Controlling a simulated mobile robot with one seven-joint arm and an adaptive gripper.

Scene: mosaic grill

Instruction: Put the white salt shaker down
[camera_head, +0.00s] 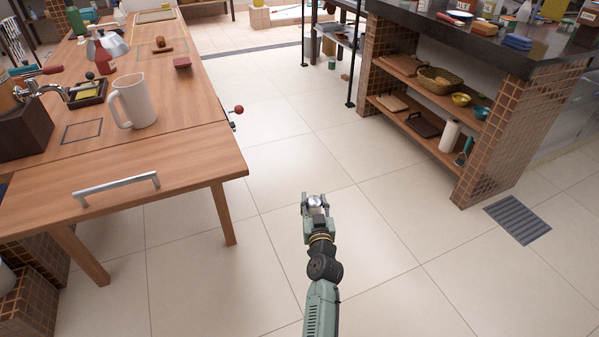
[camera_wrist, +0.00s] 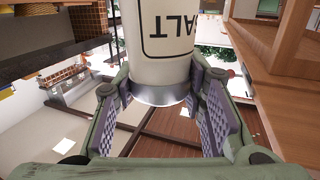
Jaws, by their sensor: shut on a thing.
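The white salt shaker (camera_wrist: 160,50) fills the upper middle of the wrist view, with dark letters reading "ALT" upside down and a silver metal end towards me. My gripper (camera_wrist: 160,105) is shut on it, with the purple ridged pads on both sides of its metal end. In the head view my gripper (camera_head: 316,205) is held out over the open floor, to the right of the wooden table. There only the shaker's shiny metal end (camera_head: 315,201) shows clearly between the fingers; most of its body is hidden.
The wooden table (camera_head: 120,178) on the left carries a white pitcher (camera_head: 133,102), a kettle and a red-handled lever. Its near right corner is largely bare. A tiled counter with shelves (camera_head: 425,122) stands at the right. The tiled floor between is clear.

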